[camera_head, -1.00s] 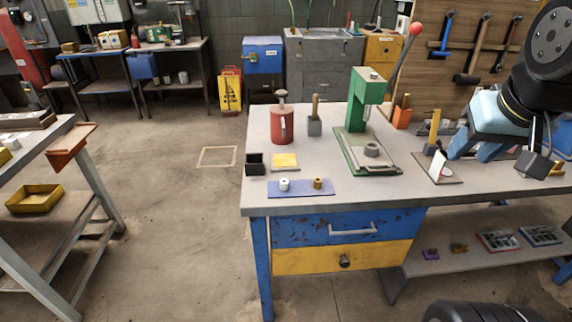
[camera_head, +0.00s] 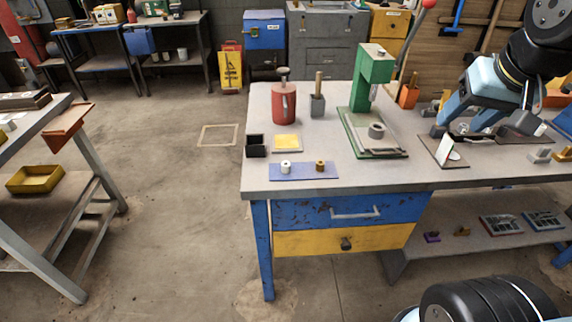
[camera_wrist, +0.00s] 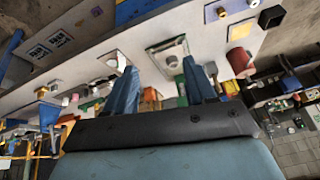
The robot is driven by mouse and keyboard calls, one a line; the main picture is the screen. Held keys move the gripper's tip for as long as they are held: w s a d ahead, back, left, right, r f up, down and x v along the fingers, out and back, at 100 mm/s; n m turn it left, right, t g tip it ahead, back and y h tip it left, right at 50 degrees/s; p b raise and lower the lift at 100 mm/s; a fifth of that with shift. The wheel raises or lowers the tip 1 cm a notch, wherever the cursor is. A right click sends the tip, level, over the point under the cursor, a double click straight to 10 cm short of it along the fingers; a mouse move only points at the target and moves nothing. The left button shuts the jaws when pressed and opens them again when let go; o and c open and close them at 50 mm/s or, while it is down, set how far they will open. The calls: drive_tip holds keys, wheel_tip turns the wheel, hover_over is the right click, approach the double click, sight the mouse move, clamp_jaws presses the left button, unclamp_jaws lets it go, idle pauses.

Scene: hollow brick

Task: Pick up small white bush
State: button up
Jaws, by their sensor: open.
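The small white bush (camera_head: 285,168) stands upright on a blue mat (camera_head: 305,172) at the front left of the bench. It also shows at the top edge of the wrist view (camera_wrist: 252,3). A brass-coloured bush (camera_head: 320,166) stands to its right on the mat. My gripper (camera_head: 463,130) is over the right part of the bench, well to the right of the white bush. In the wrist view its two blue fingers (camera_wrist: 160,70) are spread apart with nothing held between them.
A green press (camera_head: 372,85) stands between my gripper and the mat. A red can (camera_head: 284,106), a black box (camera_head: 256,146) and a yellow plate (camera_head: 287,143) are near the mat. A mirror-like plate (camera_head: 446,152) stands below my gripper.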

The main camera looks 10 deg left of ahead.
drive_tip(key=w+a+f+g+y, duration=0.1)
drive_tip(key=w+a+f, duration=0.3)
drive_tip(key=w+a, duration=0.2)
drive_tip(key=n+h, duration=0.1)
drive_tip(key=n, duration=0.1)
approach(286, 172)
drive_tip(key=shift+w+a+f+n, duration=0.3)
drive_tip(key=shift+w+a+f, duration=0.2)
drive_tip(key=shift+w+f, duration=0.7)
drive_tip(key=shift+f, duration=0.2)
drive_tip(key=shift+w+f, duration=0.4)
drive_tip(key=shift+f, duration=0.25)
drive_tip(key=shift+x, duration=1.1)
clamp_jaws()
